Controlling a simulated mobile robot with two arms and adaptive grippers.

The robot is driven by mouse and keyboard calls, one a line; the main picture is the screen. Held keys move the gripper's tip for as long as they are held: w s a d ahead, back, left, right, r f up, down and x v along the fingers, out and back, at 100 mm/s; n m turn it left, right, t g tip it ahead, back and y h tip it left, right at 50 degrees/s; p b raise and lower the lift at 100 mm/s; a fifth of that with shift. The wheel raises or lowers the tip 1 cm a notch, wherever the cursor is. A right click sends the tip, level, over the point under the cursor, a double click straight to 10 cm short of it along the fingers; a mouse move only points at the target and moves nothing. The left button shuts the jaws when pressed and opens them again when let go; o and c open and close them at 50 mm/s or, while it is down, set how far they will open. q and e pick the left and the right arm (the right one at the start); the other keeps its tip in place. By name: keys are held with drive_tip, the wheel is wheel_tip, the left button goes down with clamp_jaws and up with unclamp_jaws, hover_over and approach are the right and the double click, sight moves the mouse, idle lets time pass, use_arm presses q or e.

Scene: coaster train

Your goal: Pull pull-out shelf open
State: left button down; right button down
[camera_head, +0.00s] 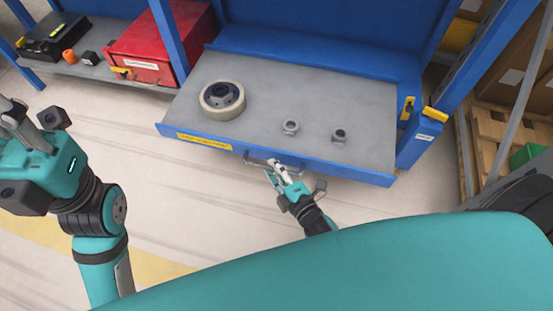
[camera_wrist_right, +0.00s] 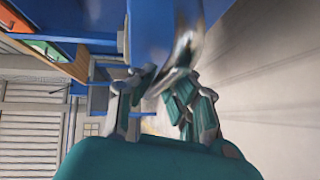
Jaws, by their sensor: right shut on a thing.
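The pull-out shelf (camera_head: 330,105) is a grey tray with a blue front edge, a yellow label and a metal handle (camera_head: 256,162). It sits in the blue rack and juts out at the front. My right gripper (camera_head: 275,168) is at the front edge, shut on the handle. In the right wrist view, my right gripper (camera_wrist_right: 160,90) has its fingers around the shiny handle, which is blurred there. My left gripper (camera_head: 18,118) is at the far left, away from the shelf; its fingers are partly cut off by the picture edge.
A yellow latch (camera_head: 408,107) is by the right post. A red box (camera_head: 160,42) stands to the left. Pallets (camera_head: 485,150) are at right; the floor in front is clear.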

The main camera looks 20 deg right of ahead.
drive_tip(key=shift+r, duration=0.25)
drive_tip(key=c, duration=1.4)
unclamp_jaws()
drive_tip(key=shift+c, duration=0.2)
drive_tip(key=shift+o, duration=0.5)
drive_tip(key=shift+f, duration=0.1)
drive_tip(key=shift+s, duration=0.15)
drive_tip(key=v, duration=1.1)
drive_tip(key=shift+s, duration=0.4)
